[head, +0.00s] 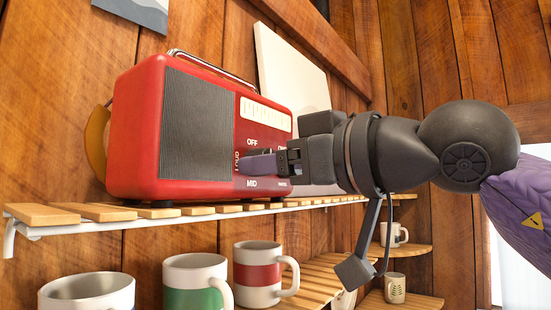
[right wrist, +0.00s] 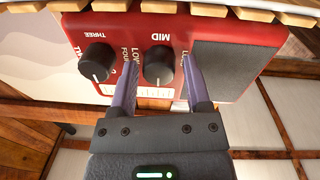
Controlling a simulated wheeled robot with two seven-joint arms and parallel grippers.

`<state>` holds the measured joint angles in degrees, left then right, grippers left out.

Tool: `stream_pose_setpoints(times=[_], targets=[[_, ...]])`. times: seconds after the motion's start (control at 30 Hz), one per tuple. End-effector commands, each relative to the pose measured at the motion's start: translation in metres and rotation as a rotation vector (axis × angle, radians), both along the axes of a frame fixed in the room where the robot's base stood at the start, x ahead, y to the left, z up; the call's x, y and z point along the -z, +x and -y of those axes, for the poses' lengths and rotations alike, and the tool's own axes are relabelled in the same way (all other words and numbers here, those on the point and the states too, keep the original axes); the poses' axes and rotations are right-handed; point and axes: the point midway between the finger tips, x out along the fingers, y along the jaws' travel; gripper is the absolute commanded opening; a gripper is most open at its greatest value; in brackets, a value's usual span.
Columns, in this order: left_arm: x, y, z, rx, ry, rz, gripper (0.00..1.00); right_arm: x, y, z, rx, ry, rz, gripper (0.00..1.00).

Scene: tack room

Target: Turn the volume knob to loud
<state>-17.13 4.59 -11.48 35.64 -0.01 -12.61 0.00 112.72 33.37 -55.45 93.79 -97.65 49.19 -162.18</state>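The red radio (head: 140,130) stands on a slatted shelf, its front with a dark grille facing right. In the right wrist view its front panel (right wrist: 220,28) appears upside down, with two round black knobs. The volume knob (right wrist: 159,70), with MID and LOW lettered around it, lies between my right gripper's fingers. Its white mark points down in that view, away from MID. My right gripper (head: 262,163) is at the panel in the head view, hiding most of the knob. In the wrist view its purple fingers are open, one each side of the knob, with gaps showing. My left gripper is out of view.
The second knob (right wrist: 97,62), with THREE and FOUR beside it, sits close to one finger. The slatted shelf (head: 60,214) runs under the radio. Several mugs, such as the red-banded mug (head: 258,275), stand below. A pale panel (head: 290,75) leans behind the radio.

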Motion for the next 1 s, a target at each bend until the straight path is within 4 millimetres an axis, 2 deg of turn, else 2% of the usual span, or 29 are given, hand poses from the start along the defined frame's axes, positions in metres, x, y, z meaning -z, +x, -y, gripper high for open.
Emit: stream_pose_setpoints(times=[0.03,0.27,0.67,1.0], targets=[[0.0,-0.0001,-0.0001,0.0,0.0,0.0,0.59,0.0,0.0,0.0001,0.0,0.0,0.0,0.49],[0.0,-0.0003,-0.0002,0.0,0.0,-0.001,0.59,-0.0003,-0.0001,0.0004,0.0,0.0,0.0,0.0],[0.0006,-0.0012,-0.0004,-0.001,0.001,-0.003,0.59,-0.0009,-0.0004,0.0004,0.0,0.035,-0.043,0.0],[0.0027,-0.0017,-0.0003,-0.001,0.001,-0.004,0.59,-0.0021,-0.0008,0.0004,0.0,0.188,-0.25,0.0]])
